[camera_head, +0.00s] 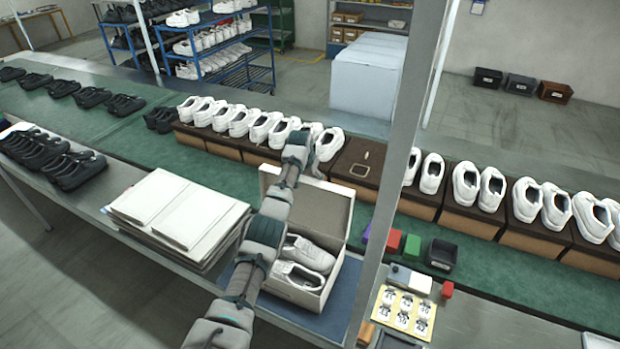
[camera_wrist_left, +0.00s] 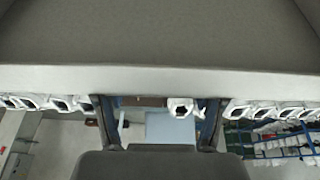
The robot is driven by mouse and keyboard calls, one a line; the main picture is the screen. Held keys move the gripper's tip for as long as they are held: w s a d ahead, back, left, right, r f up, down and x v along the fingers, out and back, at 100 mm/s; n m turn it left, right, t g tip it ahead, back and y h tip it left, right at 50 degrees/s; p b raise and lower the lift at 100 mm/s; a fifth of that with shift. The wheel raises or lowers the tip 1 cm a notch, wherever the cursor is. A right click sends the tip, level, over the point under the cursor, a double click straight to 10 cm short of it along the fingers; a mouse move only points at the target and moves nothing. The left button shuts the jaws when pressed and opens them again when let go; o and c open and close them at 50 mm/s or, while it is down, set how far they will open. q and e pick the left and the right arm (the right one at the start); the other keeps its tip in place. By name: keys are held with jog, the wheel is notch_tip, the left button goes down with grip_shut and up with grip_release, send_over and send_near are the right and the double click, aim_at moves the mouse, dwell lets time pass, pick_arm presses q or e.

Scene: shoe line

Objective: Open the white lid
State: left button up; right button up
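A pale shoe box (camera_head: 327,285) stands on the near table with a pair of white shoes (camera_head: 303,262) inside. Its whitish lid (camera_head: 322,210) stands raised at the box's back edge, inner face toward me. In the left wrist view, the lid (camera_wrist_left: 160,40) fills the top as a grey panel with a light rim. The left fingers (camera_wrist_left: 158,112) are wide apart just below that rim; contact cannot be told. My right gripper is not in view.
A stack of white flat boards (camera_head: 180,210) lies left of the box. A green conveyor (camera_head: 225,178) behind carries white shoes on brown boxes. A grey post (camera_head: 400,150) stands right of the box. Small coloured blocks (camera_head: 393,240) and a black bin (camera_head: 442,254) lie further right.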

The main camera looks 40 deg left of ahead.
pick_arm(q)
jog(key=shift+a, duration=0.15)
jog(key=shift+r, duration=0.3)
jog(key=v, duration=1.1)
jog(key=shift+s, duration=0.15)
